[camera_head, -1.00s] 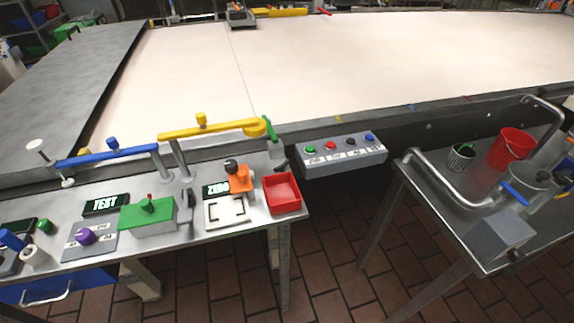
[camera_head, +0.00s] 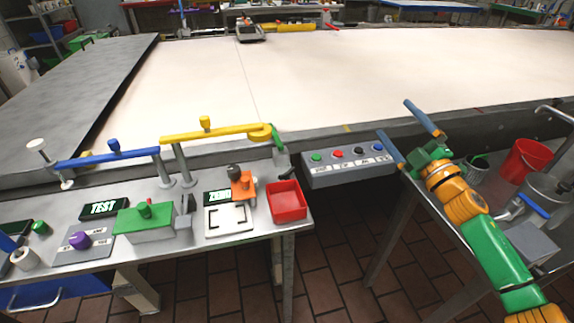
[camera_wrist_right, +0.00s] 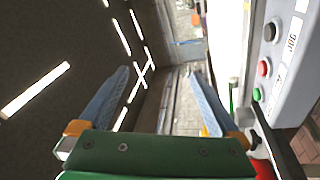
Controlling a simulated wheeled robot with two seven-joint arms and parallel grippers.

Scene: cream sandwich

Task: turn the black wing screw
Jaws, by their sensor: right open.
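A small dark piece (camera_head: 287,173), which may be the black wing screw, shows at the right end of the left table, just behind the red tray. It is too small to tell its shape for sure. In the right wrist view a dark elongated part (camera_wrist_right: 272,138) lies at the lower right, beside the control box. My right gripper (camera_head: 394,118) is open and empty, its blue fingers spread apart. It is in the air to the right of the control box, well away from the dark piece. The right wrist view also shows its open fingers (camera_wrist_right: 157,73). My left gripper is not in view.
The control box (camera_head: 348,161) with coloured buttons is between the dark piece and my right gripper. The red tray (camera_head: 287,214), a green block (camera_head: 145,228) and yellow (camera_head: 205,134) and blue (camera_head: 105,160) bars crowd the left table. A red bucket (camera_head: 525,160) stands at right.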

